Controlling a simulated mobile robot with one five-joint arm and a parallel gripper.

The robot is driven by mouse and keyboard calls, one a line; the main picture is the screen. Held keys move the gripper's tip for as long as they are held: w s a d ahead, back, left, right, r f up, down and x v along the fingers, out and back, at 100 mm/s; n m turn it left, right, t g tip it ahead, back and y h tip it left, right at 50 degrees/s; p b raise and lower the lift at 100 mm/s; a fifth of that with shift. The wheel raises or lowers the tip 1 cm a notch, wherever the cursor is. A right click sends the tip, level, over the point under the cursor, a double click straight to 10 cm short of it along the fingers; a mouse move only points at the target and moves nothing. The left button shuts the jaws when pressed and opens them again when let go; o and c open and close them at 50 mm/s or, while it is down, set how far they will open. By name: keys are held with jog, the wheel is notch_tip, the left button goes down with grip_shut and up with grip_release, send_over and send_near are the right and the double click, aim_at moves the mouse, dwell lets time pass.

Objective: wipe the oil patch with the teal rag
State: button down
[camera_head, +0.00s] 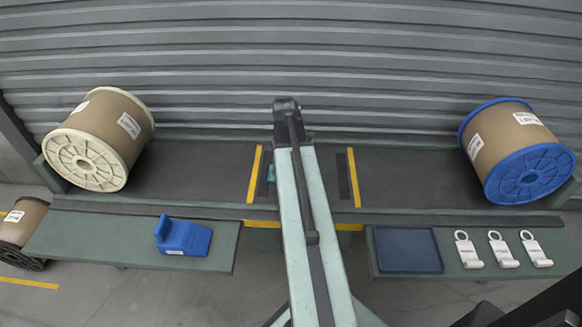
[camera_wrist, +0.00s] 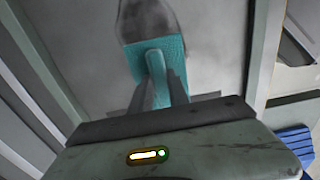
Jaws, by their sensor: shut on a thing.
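The teal rag (camera_wrist: 172,46) is in my gripper (camera_wrist: 160,84), its raised fold pinched between the two dark fingers. The rag's flat part spreads out beyond the fingertips over a pale grey surface; I cannot tell whether it presses on it. A dark grey patch (camera_wrist: 146,18), apparently the oil patch, lies just beyond the rag, its near edge meeting or passing under the cloth. In the head view my arm hides the gripper and most of the patch area; only a small teal bit of the rag (camera_head: 271,174) shows left of the arm, between the yellow lines.
On the front shelves are a blue chock (camera_head: 184,237), a dark blue tray (camera_head: 408,250) and three white tags (camera_head: 503,250). A shutter (camera_head: 400,60) rises behind.

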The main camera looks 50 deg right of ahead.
jog(key=shift+r, duration=0.1)
jog(key=shift+s+d, duration=2.35)
jog(key=shift+s, duration=0.2)
jog(key=shift+s+d, duration=2.3)
jog(key=shift+s, duration=0.25)
jog(key=shift+s+a+f, duration=0.2)
jog(key=shift+s+a, duration=0.4)
jog(key=shift+a, duration=0.1)
jog(key=shift+w+a, duration=1.15)
jog(key=shift+w, duration=0.25)
jog(key=shift+w+a, duration=1.7)
jog(key=shift+w, duration=0.2)
jog(key=shift+w+a, duration=1.7)
jog(key=shift+w, duration=0.2)
jog(key=shift+s+d, duration=2.35)
jog(key=shift+s, duration=0.2)
jog(key=shift+s+d, duration=2.3)
jog(key=shift+s, duration=0.25)
